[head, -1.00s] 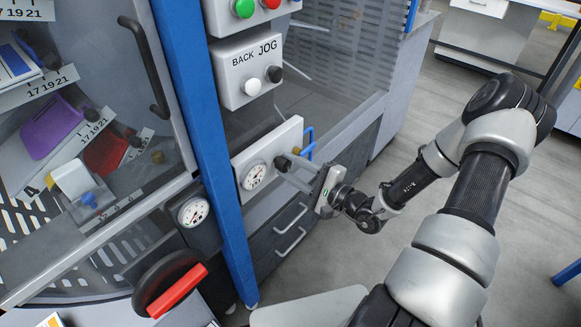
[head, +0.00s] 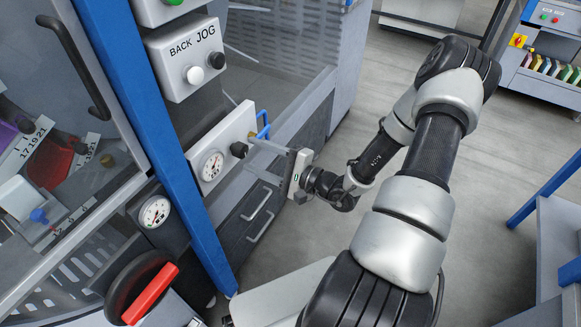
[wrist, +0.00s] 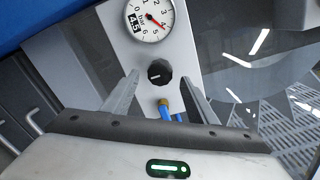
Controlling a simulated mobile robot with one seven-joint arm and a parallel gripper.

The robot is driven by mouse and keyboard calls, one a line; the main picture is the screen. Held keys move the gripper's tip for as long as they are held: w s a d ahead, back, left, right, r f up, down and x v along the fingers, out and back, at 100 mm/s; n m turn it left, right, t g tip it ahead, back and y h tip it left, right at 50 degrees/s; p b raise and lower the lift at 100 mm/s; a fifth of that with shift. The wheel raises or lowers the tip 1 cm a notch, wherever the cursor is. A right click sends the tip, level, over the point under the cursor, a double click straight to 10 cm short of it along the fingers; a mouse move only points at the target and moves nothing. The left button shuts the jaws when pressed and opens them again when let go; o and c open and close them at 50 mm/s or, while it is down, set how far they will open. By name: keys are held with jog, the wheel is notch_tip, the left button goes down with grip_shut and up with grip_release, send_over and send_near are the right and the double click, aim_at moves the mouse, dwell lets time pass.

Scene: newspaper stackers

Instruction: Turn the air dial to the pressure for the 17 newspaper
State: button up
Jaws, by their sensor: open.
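The air dial is a black round knob (head: 239,149) on a light panel beside the blue post. In the wrist view the knob (wrist: 159,73) has a pale mark on its face. My gripper (head: 252,155) is open, its fingers pointing at the panel. In the wrist view the gripper (wrist: 159,80) has one finger on each side of the knob, with gaps showing; depth contact cannot be told. A white pressure gauge (wrist: 150,18) sits by the knob, with a red needle pointing right and down and a label that seems to read 4.5. The 17 label (head: 32,142) shows behind the clear door.
A brass fitting with a blue hose (wrist: 166,110) lies close by the knob, between the fingers. The blue post (head: 155,130), a second gauge (head: 154,212), a red-handled switch (head: 150,295) and the BACK JOG box (head: 188,60) surround the panel. Open floor lies right.

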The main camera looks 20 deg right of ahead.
jog(key=p+v, duration=0.1)
jog(key=v, duration=1.3)
jog(key=shift+s, duration=0.2)
jog(key=shift+d, duration=0.1)
jog(key=s+a+r+n+g+h, duration=0.2)
jog(key=s+a+r+n+g, duration=0.3)
jog(key=a+r+n+g, duration=0.75)
jog(key=s+r+n+t+h+p, duration=0.1)
jog(key=s+r+h+p, duration=0.1)
jog(key=r+p, duration=0.4)
jog(key=s+d+r+n+t+h+p, duration=0.1)
jog(key=r+h+p, duration=0.3)
jog(key=r, duration=1.2)
jog(key=s+r+n+t+h+p, duration=0.1)
jog(key=s+r+t+h+p, duration=0.1)
jog(key=r+p, duration=0.7)
jog(key=shift+s+d+r+h, duration=0.25)
jog(key=shift+s+r+h, duration=0.2)
jog(key=shift+r, duration=0.5)
jog(key=shift+n, duration=0.25)
dwell(0.8)
